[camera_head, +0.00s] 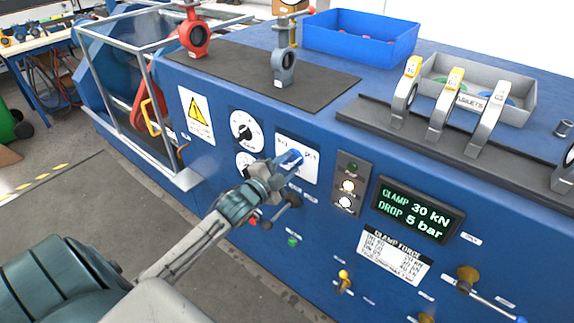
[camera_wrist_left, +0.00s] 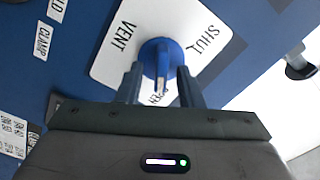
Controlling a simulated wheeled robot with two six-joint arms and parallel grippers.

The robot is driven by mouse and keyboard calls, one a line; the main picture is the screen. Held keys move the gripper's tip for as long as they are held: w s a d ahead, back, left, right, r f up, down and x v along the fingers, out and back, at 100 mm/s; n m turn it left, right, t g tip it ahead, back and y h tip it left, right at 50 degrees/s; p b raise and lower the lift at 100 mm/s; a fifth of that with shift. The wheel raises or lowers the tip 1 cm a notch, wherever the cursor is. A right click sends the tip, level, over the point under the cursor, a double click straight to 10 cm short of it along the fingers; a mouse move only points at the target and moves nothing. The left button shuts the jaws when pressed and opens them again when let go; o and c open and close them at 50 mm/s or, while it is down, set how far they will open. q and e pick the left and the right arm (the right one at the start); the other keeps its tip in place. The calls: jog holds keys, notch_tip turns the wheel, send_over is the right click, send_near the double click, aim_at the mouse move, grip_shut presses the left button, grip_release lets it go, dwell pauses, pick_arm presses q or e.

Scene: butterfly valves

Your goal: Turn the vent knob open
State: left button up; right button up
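The blue vent knob (camera_head: 292,158) sits on a white plate (camera_head: 312,168) on the blue front panel. In the left wrist view the knob (camera_wrist_left: 161,57) has a raised grip bar, with "VENT" and "SHUT" printed on the plate (camera_wrist_left: 112,62). An "OPEN" label beneath the bar is partly hidden. My left gripper (camera_head: 281,167) is at the knob. In the wrist view its fingers (camera_wrist_left: 160,85) are apart, one on each side of the bar, with gaps visible. I cannot tell if they touch the knob's base. My right gripper is not in view.
A dark lever (camera_head: 287,208) sticks out below my left gripper.

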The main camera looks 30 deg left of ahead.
pick_arm(q)
jog(key=shift+s, duration=0.1)
jog(key=s+b, duration=0.2)
jog(key=s, duration=0.8)
jog(key=shift+s+a, duration=0.3)
jog(key=shift+a, duration=0.15)
dwell(0.4)
